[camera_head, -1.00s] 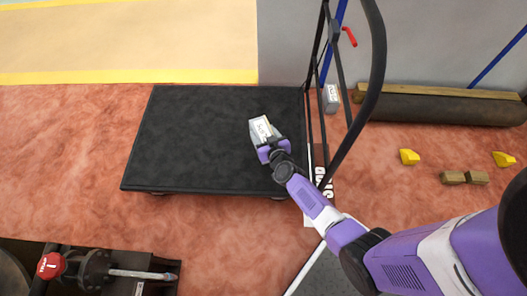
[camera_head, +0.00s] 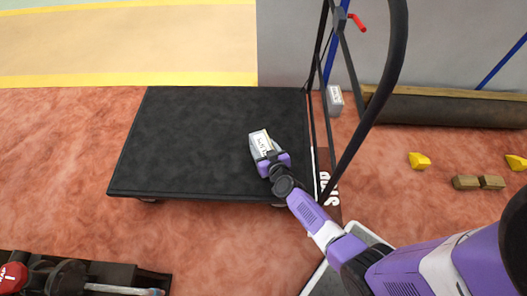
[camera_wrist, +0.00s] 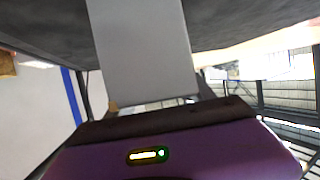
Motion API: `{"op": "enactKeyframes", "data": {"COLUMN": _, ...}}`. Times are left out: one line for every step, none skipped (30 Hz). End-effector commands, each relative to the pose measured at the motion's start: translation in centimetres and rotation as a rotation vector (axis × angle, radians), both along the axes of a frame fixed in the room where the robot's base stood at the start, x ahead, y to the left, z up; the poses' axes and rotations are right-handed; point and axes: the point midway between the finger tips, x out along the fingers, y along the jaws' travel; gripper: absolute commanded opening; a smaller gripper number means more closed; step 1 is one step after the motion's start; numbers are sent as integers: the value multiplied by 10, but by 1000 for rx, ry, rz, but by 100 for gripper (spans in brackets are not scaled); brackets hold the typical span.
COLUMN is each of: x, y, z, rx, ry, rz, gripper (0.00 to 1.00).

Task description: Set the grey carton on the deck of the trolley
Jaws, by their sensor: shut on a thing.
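The grey carton (camera_head: 261,143) has a white label on top and is held at the end of my arm, over the right part of the trolley's black deck (camera_head: 180,150). My gripper (camera_head: 269,157) is shut on its near end. In the wrist view the carton (camera_wrist: 142,50) fills the middle, between the fingers of my gripper (camera_wrist: 155,106). The dark deck also shows along the top of the wrist view (camera_wrist: 230,18). I cannot tell whether the carton touches the deck or hangs just above it.
The trolley's black tube handle (camera_head: 385,75) rises at the deck's right end, close to my arm. Another grey box (camera_head: 334,99) stands on the floor beyond it. Yellow wedges (camera_head: 419,160) and wooden blocks (camera_head: 466,182) lie at right. The rest of the deck is bare.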

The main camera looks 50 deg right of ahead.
Motion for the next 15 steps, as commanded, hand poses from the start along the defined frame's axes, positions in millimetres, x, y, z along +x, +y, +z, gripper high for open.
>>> {"op": "enactKeyframes", "data": {"x": 1, "y": -1, "z": -2, "rx": -2, "ry": -3, "rz": -1, "gripper": 0}}
{"op": "enactKeyframes", "data": {"x": 1, "y": -1, "z": -1, "rx": -2, "ry": -3, "rz": -1, "gripper": 0}}
{"op": "enactKeyframes", "data": {"x": 1, "y": -1, "z": -1, "rx": -2, "ry": -3, "rz": -1, "gripper": 0}}
{"op": "enactKeyframes", "data": {"x": 1, "y": -1, "z": 0, "rx": -2, "ry": -3, "rz": -1, "gripper": 0}}
{"op": "enactKeyframes", "data": {"x": 1, "y": -1, "z": 0, "rx": -2, "ry": -3, "rz": -1, "gripper": 0}}
{"op": "enactKeyframes", "data": {"x": 1, "y": -1, "z": 0, "rx": -2, "ry": -3, "rz": -1, "gripper": 0}}
{"op": "enactKeyframes", "data": {"x": 1, "y": -1, "z": 0, "rx": -2, "ry": -3, "rz": -1, "gripper": 0}}
{"op": "enactKeyframes", "data": {"x": 1, "y": -1, "z": 0, "rx": -2, "ry": -3, "rz": -1, "gripper": 0}}
{"op": "enactKeyframes", "data": {"x": 1, "y": -1, "z": 0, "rx": -2, "ry": -3, "rz": -1, "gripper": 0}}
{"op": "enactKeyframes", "data": {"x": 1, "y": -1, "z": -1, "rx": -2, "ry": -3, "rz": -1, "gripper": 0}}
{"op": "enactKeyframes", "data": {"x": 1, "y": -1, "z": -2, "rx": -2, "ry": -3, "rz": -1, "gripper": 0}}
{"op": "enactKeyframes", "data": {"x": 1, "y": -1, "z": -4, "rx": -2, "ry": -3, "rz": -1, "gripper": 0}}
{"op": "enactKeyframes", "data": {"x": 1, "y": -1, "z": -4, "rx": -2, "ry": -3, "rz": -1, "gripper": 0}}
{"op": "enactKeyframes", "data": {"x": 0, "y": 0, "z": -5, "rx": 0, "ry": 0, "rz": 0, "gripper": 68}}
{"op": "enactKeyframes", "data": {"x": 0, "y": 0, "z": -4, "rx": 0, "ry": 0, "rz": 0, "gripper": 75}}
